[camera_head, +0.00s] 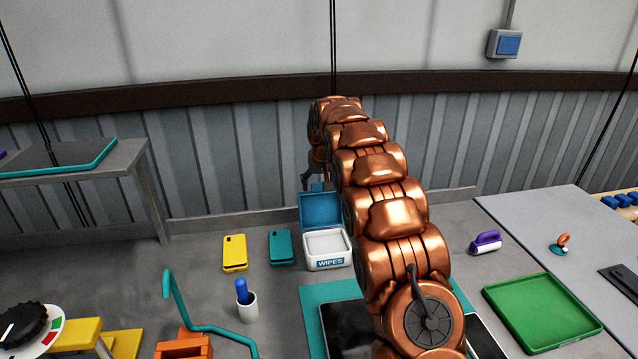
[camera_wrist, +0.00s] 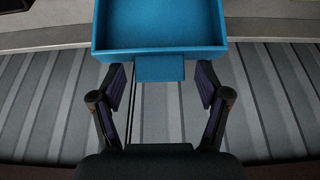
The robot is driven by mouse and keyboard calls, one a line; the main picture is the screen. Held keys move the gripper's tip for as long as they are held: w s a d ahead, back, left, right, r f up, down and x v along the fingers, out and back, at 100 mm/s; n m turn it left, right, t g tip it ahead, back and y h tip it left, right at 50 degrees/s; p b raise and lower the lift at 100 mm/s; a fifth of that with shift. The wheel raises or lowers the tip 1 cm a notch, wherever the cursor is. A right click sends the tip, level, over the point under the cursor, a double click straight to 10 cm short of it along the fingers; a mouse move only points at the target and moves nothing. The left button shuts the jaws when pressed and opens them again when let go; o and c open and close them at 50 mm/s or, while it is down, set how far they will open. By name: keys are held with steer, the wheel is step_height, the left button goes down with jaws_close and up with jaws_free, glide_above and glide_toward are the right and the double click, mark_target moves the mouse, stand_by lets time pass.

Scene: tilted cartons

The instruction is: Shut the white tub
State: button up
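The white tub (camera_head: 327,253), marked "WIPES", stands on the grey bench in the head view. Its blue lid (camera_head: 318,208) is hinged up at the back and stands open. My gripper (camera_head: 313,178) is above and behind the raised lid, partly hidden by my copper arm. In the wrist view the lid (camera_wrist: 160,22) fills the top middle, with a small tab (camera_wrist: 159,68) at its edge. My gripper (camera_wrist: 160,90) has its two fingers spread, one on each side of and just below the tab. Nothing is between the fingers except the tab's near edge; contact cannot be told.
A teal phone (camera_head: 282,247) and a yellow phone (camera_head: 235,252) lie left of the tub. A white cup (camera_head: 247,307) with a blue item stands in front. A purple-handled brush (camera_head: 486,242) and green tray (camera_head: 543,312) are at right. The corrugated wall (camera_head: 240,170) is close behind.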

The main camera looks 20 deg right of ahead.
jaws_close()
stand_by(0.4)
